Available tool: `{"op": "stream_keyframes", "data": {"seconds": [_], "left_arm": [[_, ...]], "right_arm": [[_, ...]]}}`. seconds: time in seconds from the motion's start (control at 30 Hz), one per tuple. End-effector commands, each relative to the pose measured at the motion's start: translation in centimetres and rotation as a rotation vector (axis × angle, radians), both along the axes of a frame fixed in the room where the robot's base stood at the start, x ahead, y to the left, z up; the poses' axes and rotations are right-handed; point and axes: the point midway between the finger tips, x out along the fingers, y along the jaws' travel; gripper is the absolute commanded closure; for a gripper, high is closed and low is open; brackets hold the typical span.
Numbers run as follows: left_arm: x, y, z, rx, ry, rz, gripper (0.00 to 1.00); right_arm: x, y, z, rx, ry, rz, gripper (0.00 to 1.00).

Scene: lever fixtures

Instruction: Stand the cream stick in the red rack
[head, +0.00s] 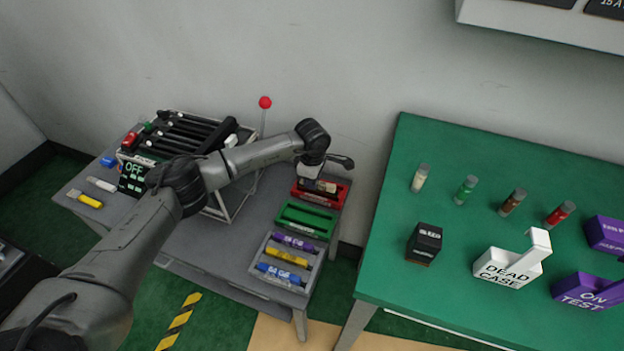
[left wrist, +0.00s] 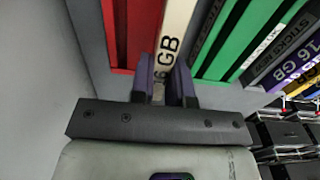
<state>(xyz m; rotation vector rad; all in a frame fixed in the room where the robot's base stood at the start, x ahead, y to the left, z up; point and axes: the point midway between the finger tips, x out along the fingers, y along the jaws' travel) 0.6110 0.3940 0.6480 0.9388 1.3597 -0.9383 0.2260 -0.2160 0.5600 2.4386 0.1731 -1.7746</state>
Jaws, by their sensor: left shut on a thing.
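The cream stick (left wrist: 178,28), marked "16 GB", is gripped between the purple-grey fingers of my left gripper (left wrist: 163,88) in the left wrist view. The red rack (left wrist: 145,35) lies beside and beyond it, with a dark slot showing at its left. In the head view my left gripper (head: 324,171) is over the red rack (head: 313,199) at the back right of the grey table. A dark stick shows at the red rack there. The gripper largely hides the cream stick in the head view, and I cannot tell whether the stick touches the rack.
A green rack (head: 305,221) stands just in front of the red one. Nearer are purple (head: 294,241), yellow (head: 287,257) and blue (head: 281,274) sticks in a grey tray. A framed device with a red-knobbed lever (head: 265,103) stands left. A green table (head: 400,275) is at right.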

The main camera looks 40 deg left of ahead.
Motion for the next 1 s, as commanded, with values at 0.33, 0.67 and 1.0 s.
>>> {"op": "stream_keyframes", "data": {"seconds": [0.33, 0.67, 1.0], "left_arm": [[0.02, 0.01, 0.03, 0.000, 0.000, 0.000, 1.00], [0.01, 0.01, 0.01, 0.000, 0.000, 0.000, 1.00], [0.02, 0.01, 0.11, 0.000, 0.000, 0.000, 1.00]], "right_arm": [[-0.01, -0.27, 0.43, -0.009, 0.000, 0.006, 0.57], [-0.02, -0.23, 0.41, -0.008, 0.000, 0.005, 0.57], [-0.02, -0.02, 0.85, -0.001, 0.000, 0.001, 0.57]]}}
